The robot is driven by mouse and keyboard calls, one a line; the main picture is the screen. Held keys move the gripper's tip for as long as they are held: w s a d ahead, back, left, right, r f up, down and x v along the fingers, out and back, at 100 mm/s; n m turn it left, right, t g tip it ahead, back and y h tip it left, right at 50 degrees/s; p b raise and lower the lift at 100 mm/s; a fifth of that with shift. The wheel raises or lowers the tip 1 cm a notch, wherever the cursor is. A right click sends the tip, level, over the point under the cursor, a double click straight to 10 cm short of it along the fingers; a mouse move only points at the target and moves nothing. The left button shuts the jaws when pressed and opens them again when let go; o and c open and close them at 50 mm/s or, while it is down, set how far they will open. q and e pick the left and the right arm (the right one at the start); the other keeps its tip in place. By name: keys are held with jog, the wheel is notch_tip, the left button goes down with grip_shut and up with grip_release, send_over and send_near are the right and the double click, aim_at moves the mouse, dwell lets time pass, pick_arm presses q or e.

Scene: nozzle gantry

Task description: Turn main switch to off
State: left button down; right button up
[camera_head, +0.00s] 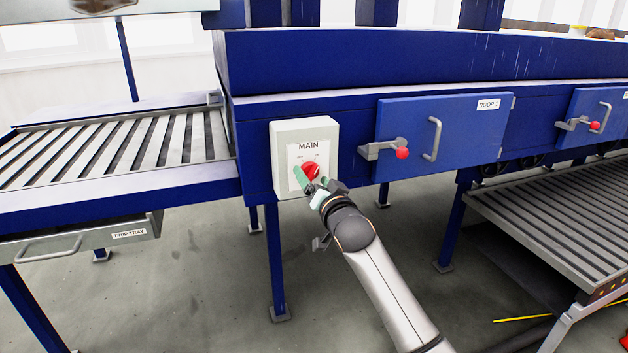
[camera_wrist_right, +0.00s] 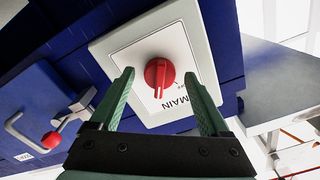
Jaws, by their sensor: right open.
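The main switch is a red rotary knob (camera_head: 311,170) on a light box (camera_head: 305,130) labelled MAIN, fixed to the blue frame. In the right wrist view the red knob (camera_wrist_right: 159,75) shows whole, with its raised grip bar in line with the MAIN lettering. My right gripper (camera_head: 310,180) is at the front of the box and partly covers the panel. In the wrist view its two green fingers (camera_wrist_right: 164,88) are apart, one on each side of the knob, with visible gaps to it. Contact with the knob cannot be seen. My left gripper is not in view.
A blue door (camera_head: 455,135) labelled DOOR 1 with a red-knobbed latch (camera_head: 402,153) is right of the box. A slatted roller table (camera_head: 120,145) is at left, with a drip tray (camera_head: 80,240) below it. Another slatted conveyor (camera_head: 560,215) is at lower right.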

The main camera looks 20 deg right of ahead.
jog(key=shift+c, duration=0.2)
grip_shut()
dwell(0.5)
